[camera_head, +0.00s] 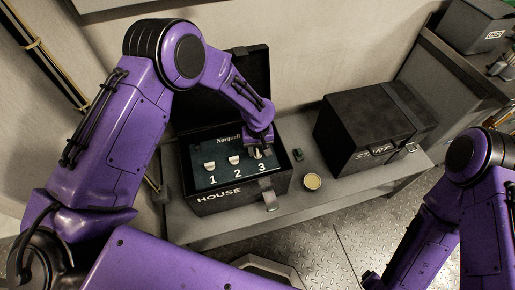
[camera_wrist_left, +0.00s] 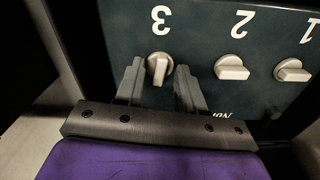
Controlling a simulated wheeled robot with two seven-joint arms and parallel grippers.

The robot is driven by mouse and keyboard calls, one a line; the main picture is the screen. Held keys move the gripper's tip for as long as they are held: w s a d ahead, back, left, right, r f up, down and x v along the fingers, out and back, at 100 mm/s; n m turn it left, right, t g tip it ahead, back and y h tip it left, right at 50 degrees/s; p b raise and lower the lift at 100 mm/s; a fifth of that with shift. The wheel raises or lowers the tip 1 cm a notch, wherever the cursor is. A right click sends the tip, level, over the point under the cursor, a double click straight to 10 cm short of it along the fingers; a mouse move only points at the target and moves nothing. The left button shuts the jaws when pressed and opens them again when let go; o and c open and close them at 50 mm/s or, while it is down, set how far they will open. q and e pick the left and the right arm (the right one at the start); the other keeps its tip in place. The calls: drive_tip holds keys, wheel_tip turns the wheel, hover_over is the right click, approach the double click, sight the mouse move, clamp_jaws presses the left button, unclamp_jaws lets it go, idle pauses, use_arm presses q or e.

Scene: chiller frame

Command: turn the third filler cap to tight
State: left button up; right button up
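The third filler cap (camera_wrist_left: 158,68), a pale knob under the number 3, sits on the dark panel of the open HOUSE box (camera_head: 238,200). Its grip bar stands about upright in the left wrist view, unlike the other two caps. In the head view it is partly hidden by my left gripper (camera_head: 260,150). In the left wrist view my left gripper (camera_wrist_left: 159,72) is open, with one finger on each side of the third cap and small gaps showing. The second cap (camera_wrist_left: 231,67) and first cap (camera_wrist_left: 292,70) lie beside it. My right gripper is out of view.
The HOUSE box's raised lid (camera_head: 250,72) stands behind the panel. A closed black case (camera_head: 350,125) stands on the bench to the right. A small round tan-topped item (camera_head: 312,181) and a small dark item (camera_head: 298,155) lie between them. The bench front (camera_head: 345,196) is clear.

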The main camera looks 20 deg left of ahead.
use_arm(q)
clamp_jaws()
drive_tip(key=shift+r, duration=0.1)
drive_tip(key=m+p, duration=0.1)
drive_tip(key=m, duration=0.2)
drive_tip(key=m+p, duration=0.1)
drive_tip(key=m, duration=0.3)
drive_tip(key=shift+p, duration=0.3)
drive_tip(key=m, duration=0.5)
drive_tip(key=shift+w+m+p, duration=0.1)
drive_tip(key=shift+m+p, duration=0.25)
drive_tip(key=shift+m, duration=1.65)
